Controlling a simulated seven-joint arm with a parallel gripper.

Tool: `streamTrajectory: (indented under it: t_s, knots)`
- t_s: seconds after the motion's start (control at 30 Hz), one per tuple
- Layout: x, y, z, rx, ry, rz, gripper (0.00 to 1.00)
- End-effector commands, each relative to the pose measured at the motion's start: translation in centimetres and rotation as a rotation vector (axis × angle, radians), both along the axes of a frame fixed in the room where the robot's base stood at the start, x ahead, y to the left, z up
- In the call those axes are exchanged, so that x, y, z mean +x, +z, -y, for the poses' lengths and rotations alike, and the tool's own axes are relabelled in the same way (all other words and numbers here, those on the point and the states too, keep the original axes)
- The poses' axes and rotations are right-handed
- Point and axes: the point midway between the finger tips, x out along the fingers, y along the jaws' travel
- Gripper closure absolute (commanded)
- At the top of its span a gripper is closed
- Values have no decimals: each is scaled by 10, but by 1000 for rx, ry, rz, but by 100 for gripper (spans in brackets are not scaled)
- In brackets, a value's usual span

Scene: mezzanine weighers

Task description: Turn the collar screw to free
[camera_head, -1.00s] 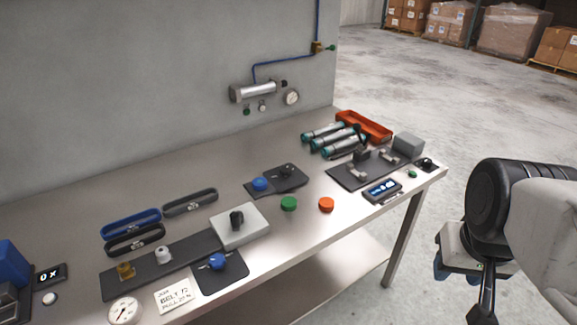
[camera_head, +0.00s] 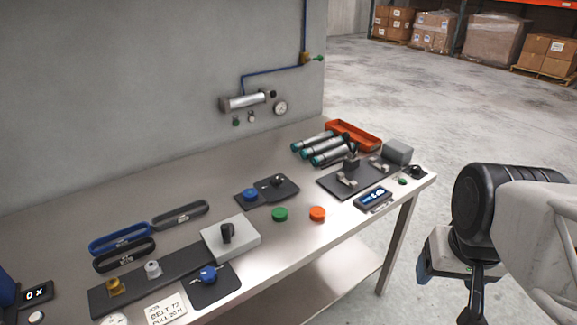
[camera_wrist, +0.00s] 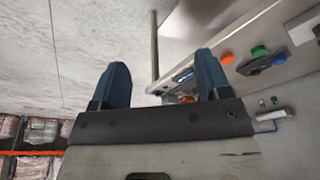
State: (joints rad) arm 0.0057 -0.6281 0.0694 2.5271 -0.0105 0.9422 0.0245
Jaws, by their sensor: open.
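No part is labelled as the collar screw, so I cannot tell for certain which it is. Candidates are a blue knob (camera_head: 208,274) on a dark plate at the bench front, a second blue knob (camera_head: 249,194) on a plate farther back, and a brass fitting (camera_head: 115,286) and a silver fitting (camera_head: 152,268) on a long dark strip. My gripper (camera_head: 424,268) hangs off the bench's right end, apart from all of them. In the wrist view my gripper (camera_wrist: 163,76) has its two blue fingers wide apart with nothing between them.
A grey box with a black knob (camera_head: 230,238) stands beside the strip. Green (camera_head: 280,214) and orange (camera_head: 317,213) buttons, a display (camera_head: 372,198), metal cylinders (camera_head: 325,149) and an orange tray (camera_head: 354,135) occupy the bench's right. Bare steel (camera_head: 190,165) lies along the wall.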

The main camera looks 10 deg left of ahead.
Motion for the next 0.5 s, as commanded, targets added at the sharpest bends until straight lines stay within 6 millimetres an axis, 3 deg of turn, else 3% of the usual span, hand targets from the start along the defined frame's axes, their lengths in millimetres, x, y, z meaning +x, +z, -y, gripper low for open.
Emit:
streamTrajectory:
  t_s: [0.27,0.5]
  knots:
    - [32,11,-8,16,-45,-13,30]
    - [84,23,-25,41,-122,-35,30]
